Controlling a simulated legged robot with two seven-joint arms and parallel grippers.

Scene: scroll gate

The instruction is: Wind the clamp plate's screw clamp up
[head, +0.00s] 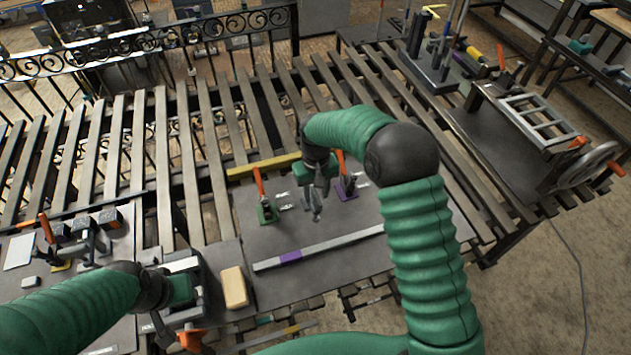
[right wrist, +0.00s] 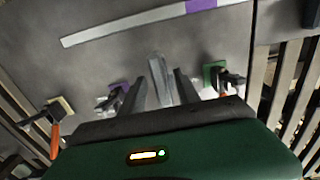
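A grey clamp plate (head: 350,222) lies at the centre of the slatted table. It carries a green-based clamp (head: 266,213) and a purple-based clamp (head: 347,188), each with an orange handle. My right gripper (head: 316,214) points down over the plate between them. In the right wrist view its two dark fingers (right wrist: 163,88) stand apart, with a pale grey upright piece (right wrist: 158,72) showing between them. I cannot tell whether they touch it. Which part is the screw clamp is unclear. My left gripper (head: 192,285) is low at the left; its fingertips are not clear.
A metal bar with a purple band (head: 315,249) lies on the plate's front part, and a yellow bar (head: 262,166) along its back. A wooden block (head: 234,288) sits near my left gripper. A handwheel machine (head: 588,166) stands right. Another plate with dark blocks (head: 108,217) lies left.

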